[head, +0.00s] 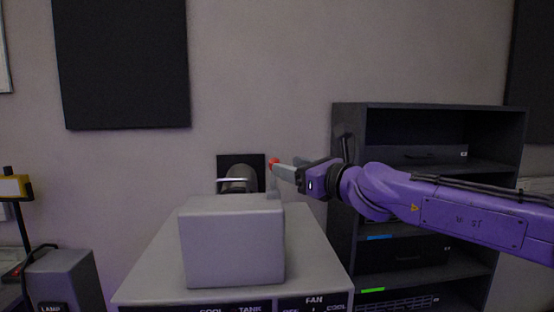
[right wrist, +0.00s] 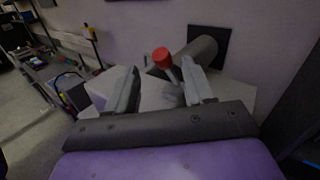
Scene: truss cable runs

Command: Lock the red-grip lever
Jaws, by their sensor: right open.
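The lever has a red grip (head: 274,161), which stands up behind the right rear of a grey box on a cabinet top. In the right wrist view the red grip (right wrist: 162,57) sits on a short pale stem, between and beyond the fingertips, nearer the right finger. My right gripper (head: 277,168) reaches in from the right at the height of the grip. It also shows in the right wrist view (right wrist: 160,76), with its two fingers apart and nothing held. I cannot tell whether a finger touches the grip. My left gripper is not in view.
The grey box (head: 232,242) stands on the labelled cabinet (head: 147,280). Behind it a grey cylinder (head: 240,178) meets a black wall plate (head: 226,164). A dark shelf unit (head: 430,108) stands at the right. A lamp box (head: 62,280) is at the lower left.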

